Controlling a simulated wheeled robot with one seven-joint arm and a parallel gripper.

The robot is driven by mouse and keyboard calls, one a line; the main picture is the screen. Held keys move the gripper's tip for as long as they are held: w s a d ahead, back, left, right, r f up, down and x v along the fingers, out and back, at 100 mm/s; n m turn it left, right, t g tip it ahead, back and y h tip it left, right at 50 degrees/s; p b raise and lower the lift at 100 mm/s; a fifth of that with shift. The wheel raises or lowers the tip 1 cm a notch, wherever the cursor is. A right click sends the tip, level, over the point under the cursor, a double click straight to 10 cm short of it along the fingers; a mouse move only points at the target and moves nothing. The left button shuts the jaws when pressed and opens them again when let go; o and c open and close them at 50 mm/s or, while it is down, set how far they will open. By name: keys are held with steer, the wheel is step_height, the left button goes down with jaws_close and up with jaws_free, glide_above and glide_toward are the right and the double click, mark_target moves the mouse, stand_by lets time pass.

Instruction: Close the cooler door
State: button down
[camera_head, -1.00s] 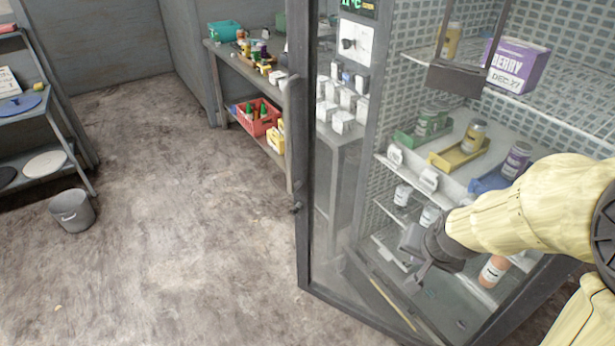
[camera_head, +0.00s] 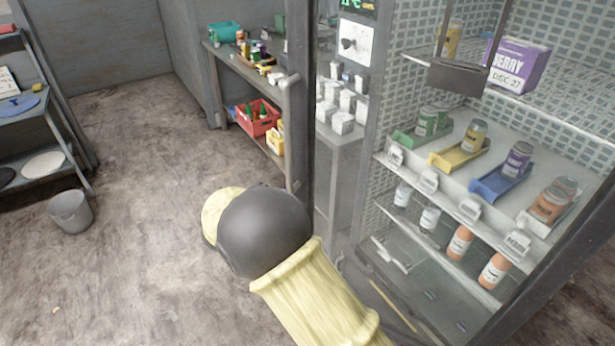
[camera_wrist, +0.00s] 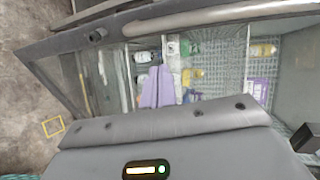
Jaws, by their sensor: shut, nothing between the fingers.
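The cooler door (camera_head: 312,150) is a dark-framed glass panel standing at an angle in front of the cooler, with its vertical frame edge left of the shelves. A long bar handle (camera_head: 290,130) runs along that edge. My bent arm covers the lower part of the door in the head view, and my gripper is hidden there. In the wrist view the door frame (camera_wrist: 75,42) crosses the top and left. My gripper (camera_wrist: 158,88) is shut and empty, its fingers side by side before the glass and shelves. I cannot tell whether it touches the door.
The cooler holds cans and bottles on several shelves, with a purple box (camera_head: 516,65) on top. A side bench (camera_head: 245,68) carries bottles, with a red crate (camera_head: 257,118) below. A grey bucket (camera_head: 72,212) stands by the left shelf rack (camera_head: 60,130). The floor between is clear.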

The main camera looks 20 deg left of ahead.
mark_target(313, 173)
steer(key=shift+w+d, duration=0.1)
steer(key=shift+w, duration=0.1)
steer(key=p+x, duration=0.1)
steer(key=x, duration=0.3)
steer(key=p+x, duration=0.2)
steer(key=x, duration=0.3)
steer(key=r+p+x, duration=0.1)
steer(key=p+x, duration=0.1)
steer(key=x, duration=0.2)
steer(key=shift+w+d+f, duration=0.1)
steer(key=shift+w+f, duration=0.05)
steer(key=shift+w, duration=0.35)
